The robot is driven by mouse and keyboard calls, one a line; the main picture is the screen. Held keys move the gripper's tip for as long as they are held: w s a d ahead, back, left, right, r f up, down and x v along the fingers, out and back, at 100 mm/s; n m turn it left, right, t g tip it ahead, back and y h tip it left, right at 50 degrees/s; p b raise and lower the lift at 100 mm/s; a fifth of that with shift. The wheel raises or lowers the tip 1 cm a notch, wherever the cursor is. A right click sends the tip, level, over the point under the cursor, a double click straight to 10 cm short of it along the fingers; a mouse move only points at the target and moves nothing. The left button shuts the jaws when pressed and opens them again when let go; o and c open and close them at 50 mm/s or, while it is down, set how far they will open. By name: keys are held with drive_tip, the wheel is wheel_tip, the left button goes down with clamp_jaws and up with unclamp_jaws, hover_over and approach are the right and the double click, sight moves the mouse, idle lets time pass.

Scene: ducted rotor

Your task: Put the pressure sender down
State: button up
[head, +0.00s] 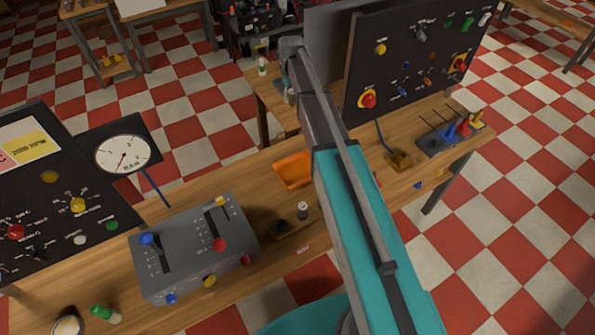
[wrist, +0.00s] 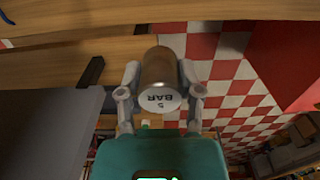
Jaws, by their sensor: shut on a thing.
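The pressure sender is a brownish metal cylinder (wrist: 158,68) with a pale end face marked "5 BAR" in the wrist view. My gripper (wrist: 160,77) is shut on it, with one finger on each side. The sender is held in the air; how far it is from any surface I cannot tell. In the head view my arm reaches away over the workbench (head: 225,178). The gripper end is small there, near the far table, and the sender is not clear.
A grey lever box (head: 190,255), an orange tray (head: 293,170) and a small pale-topped cylinder (head: 302,211) stand on the workbench. A black control panel (head: 420,60) rises at the back right. A smaller wooden table (head: 262,88) stands behind the bench.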

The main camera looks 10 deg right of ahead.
drive_tip(key=s+d+f+b, duration=0.1)
drive_tip(key=s+f+b, duration=0.2)
drive_tip(key=s, duration=0.5)
drive_tip(key=s+d+f+b, duration=0.2)
drive_tip(key=s+f+b, duration=0.1)
drive_tip(key=s, duration=0.5)
drive_tip(key=s+d+f+b, duration=0.2)
drive_tip(key=s+f+b, duration=0.2)
drive_tip(key=s, duration=0.5)
drive_tip(key=shift+w, duration=0.2)
drive_tip(key=w+a+f+b, duration=0.2)
drive_tip(key=w+f+b, duration=0.1)
drive_tip(key=w, duration=0.1)
drive_tip(key=w+a+f+b, duration=0.1)
drive_tip(key=w+f+b, duration=0.2)
drive_tip(key=w+a+f+b, duration=0.2)
drive_tip(key=w+f+b, duration=0.1)
drive_tip(key=w, duration=0.1)
drive_tip(key=shift+w+a, duration=0.3)
drive_tip(key=shift+w, duration=0.05)
drive_tip(key=shift+w+a+f+b, duration=0.15)
drive_tip(key=shift+w+f+b, duration=0.3)
drive_tip(key=shift+f+b, duration=0.35)
drive_tip(key=shift+s+f+b, duration=0.1)
drive_tip(key=shift+f+b, duration=1.1)
drive_tip(key=shift+b, duration=0.05)
